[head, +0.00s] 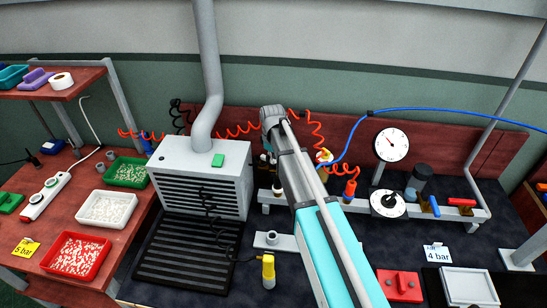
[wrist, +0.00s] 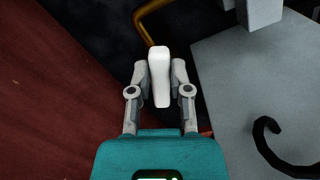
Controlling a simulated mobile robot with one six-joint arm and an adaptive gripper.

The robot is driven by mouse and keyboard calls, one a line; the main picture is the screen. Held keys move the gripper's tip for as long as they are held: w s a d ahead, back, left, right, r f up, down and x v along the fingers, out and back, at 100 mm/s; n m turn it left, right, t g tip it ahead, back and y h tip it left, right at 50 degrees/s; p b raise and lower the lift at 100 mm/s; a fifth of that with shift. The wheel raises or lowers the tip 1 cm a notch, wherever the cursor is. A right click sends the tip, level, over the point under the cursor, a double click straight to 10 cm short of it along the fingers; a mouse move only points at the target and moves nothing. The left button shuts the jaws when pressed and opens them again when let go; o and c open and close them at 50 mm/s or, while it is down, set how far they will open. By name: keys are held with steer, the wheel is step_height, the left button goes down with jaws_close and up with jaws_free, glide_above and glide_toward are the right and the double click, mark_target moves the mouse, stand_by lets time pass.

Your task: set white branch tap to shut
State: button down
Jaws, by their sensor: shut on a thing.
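In the wrist view, a white tap handle (wrist: 159,75) stands between the fingers of my gripper (wrist: 160,80). The fingers are shut on it from both sides. The handle's long side runs up and down in that view, beside a brass-coloured bent pipe (wrist: 148,22). In the head view my arm crosses the middle of the bench and hides most of the gripper and the white tap. The grey pipe rail (head: 350,205) runs along the back of the bench, with a blue tap handle (head: 434,206) and a red tap handle (head: 461,202) at its right.
A grey vented box (head: 200,170) with a duct stands left of my arm. A round gauge (head: 392,145) and a black-knobbed dial (head: 388,204) are to the right. Red coiled hoses (head: 312,130) and a blue hose (head: 440,111) hang nearby.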

steer(key=a+m, duration=0.1)
steer(key=m, duration=0.3)
steer(key=s+a+m, duration=0.1)
steer(key=m, duration=0.2)
steer(key=a+m, duration=0.1)
steer(key=m, duration=0.3)
steer(key=shift+s+a+m, duration=0.25)
steer(key=shift+s+m, duration=0.05)
steer(key=c, duration=0.6)
jaws_free()
steer(key=shift+o, duration=0.2)
steer(key=shift+d, duration=0.1)
